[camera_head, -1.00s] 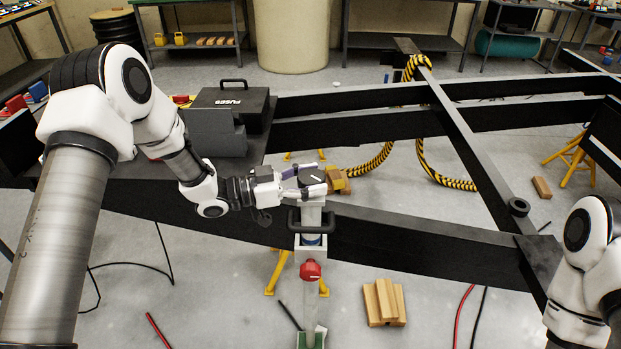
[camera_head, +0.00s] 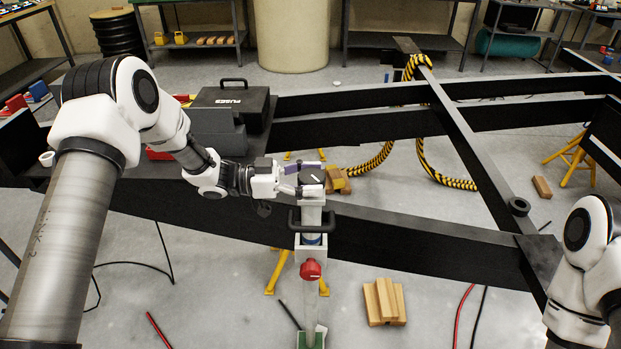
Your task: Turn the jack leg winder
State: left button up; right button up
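The jack leg (camera_head: 311,250) stands upright in front of the chassis beam. It has a black side handle (camera_head: 294,222) and a red knob (camera_head: 311,270). The winder (camera_head: 314,179) is the dark round head with a small white mark at its top. My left gripper (camera_head: 308,179) reaches in from the left at the winder's height. One finger lies on the far side of the winder and one on the near side; I cannot tell whether they touch it. My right arm (camera_head: 580,260) shows at the lower right, its gripper hidden or out of frame.
Dark chassis beams (camera_head: 420,240) run right from the leg. A yellow-black hose (camera_head: 425,165) hangs over one beam. Wooden blocks (camera_head: 384,302) lie on the floor, with cables nearby.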

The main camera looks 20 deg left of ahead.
pick_arm(q)
jog(key=shift+o, duration=0.5)
jog(key=v, duration=1.2)
jog(key=shift+s+a, duration=0.15)
